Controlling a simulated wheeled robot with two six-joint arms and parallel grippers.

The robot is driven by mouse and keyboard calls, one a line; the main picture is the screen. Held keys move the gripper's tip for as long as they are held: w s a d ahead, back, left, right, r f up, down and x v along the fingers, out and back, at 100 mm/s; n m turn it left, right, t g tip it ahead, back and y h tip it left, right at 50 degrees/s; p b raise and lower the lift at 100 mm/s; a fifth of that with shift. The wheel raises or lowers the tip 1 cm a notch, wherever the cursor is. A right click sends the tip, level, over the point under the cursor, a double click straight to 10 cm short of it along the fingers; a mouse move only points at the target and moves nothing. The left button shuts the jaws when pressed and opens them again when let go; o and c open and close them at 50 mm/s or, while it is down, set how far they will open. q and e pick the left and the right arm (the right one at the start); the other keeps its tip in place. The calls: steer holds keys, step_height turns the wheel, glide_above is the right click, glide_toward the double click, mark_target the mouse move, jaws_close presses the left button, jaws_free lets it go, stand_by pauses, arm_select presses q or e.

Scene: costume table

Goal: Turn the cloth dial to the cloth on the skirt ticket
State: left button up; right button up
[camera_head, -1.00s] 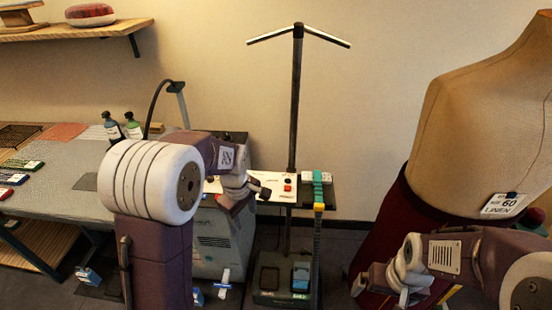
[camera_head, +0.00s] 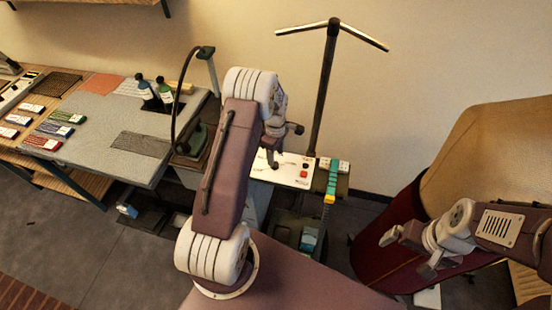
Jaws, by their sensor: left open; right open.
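A white control panel (camera_head: 290,174) with red buttons stands at the middle, on a small stand beside the grey-topped table. My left gripper (camera_head: 284,143) is open just above the panel's left part. One finger tip hangs over or near the panel face; I cannot tell whether it touches. The cloth dial cannot be made out; the gripper and arm cover part of the panel. The skirt ticket is out of view now; one second ago it read "60" and "LINEN" on the dress form (camera_head: 490,150). My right gripper (camera_head: 408,255) is open and empty in front of the dark red skirt (camera_head: 385,235).
A dark post with a T-shaped top (camera_head: 325,90) rises behind the panel. The grey table (camera_head: 105,125) at left holds cloth swatches, several coloured cards and bottles. A curved dark lamp arm (camera_head: 180,100) stands close to my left arm.

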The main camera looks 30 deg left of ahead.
arm_select(q)
steer(key=f, duration=0.2)
steer(key=f+p, duration=0.1)
steer(key=f, duration=0.1)
steer(key=shift+s+a, duration=0.1)
steer(key=shift+s, duration=0.1)
steer(key=shift+s+f, duration=0.15)
steer(key=shift+f, duration=0.05)
steer(key=shift+w+f, duration=0.15)
steer(key=shift+w, duration=0.05)
steer(key=shift+c, duration=0.2)
steer(key=c, duration=0.5)
jaws_close()
arm_select(e)
steer(key=shift+s+a+r, duration=0.1)
steer(key=shift+s+r, duration=0.15)
steer(key=shift+r, duration=0.7)
steer(key=shift+f, duration=0.15)
